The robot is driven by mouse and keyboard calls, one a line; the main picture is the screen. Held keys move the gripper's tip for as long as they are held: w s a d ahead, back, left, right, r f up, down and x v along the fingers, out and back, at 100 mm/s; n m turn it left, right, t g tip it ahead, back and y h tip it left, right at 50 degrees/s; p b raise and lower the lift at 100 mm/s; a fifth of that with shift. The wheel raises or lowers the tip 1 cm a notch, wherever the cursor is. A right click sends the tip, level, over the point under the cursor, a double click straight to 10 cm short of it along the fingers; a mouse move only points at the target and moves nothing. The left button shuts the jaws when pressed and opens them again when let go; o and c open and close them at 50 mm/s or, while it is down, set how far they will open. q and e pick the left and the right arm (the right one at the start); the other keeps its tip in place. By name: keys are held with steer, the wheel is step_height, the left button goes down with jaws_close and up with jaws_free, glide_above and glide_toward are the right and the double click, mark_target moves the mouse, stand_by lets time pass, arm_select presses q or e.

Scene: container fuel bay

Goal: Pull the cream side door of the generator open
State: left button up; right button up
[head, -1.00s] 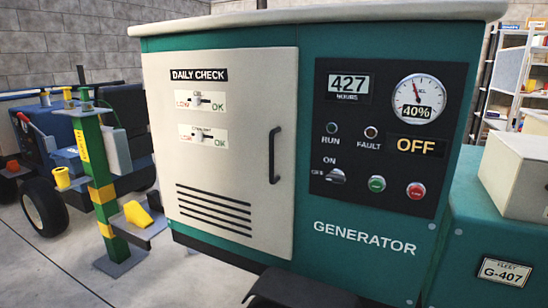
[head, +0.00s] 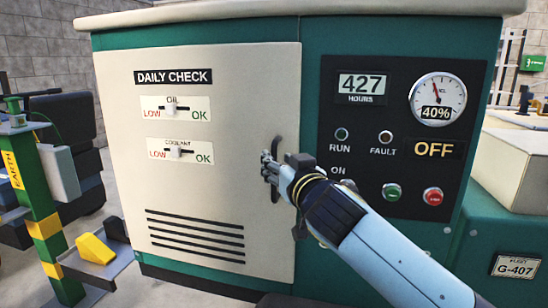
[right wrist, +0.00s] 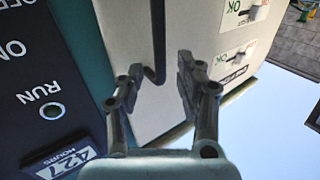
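The cream side door (head: 215,105) of the green generator (head: 312,60) looks closed, flush with the front. Its dark vertical handle (head: 276,146) is near the door's right edge, its lower part hidden behind my right gripper (head: 270,168). In the right wrist view, the gripper (right wrist: 158,82) is open, and the black handle (right wrist: 159,45) shows between its two fingers. The fingers are apart; I cannot tell whether either touches the handle. My left gripper is not in view.
A dark control panel (head: 350,120) with gauge, display and buttons is right of the door, behind my right arm. A green and yellow post (head: 42,205) and a yellow wedge (head: 95,249) stand at the left. Some clear floor shows at the lower left.

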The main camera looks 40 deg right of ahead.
mark_target(275, 158)
steer(key=shift+x, duration=1.85)
jaws_close()
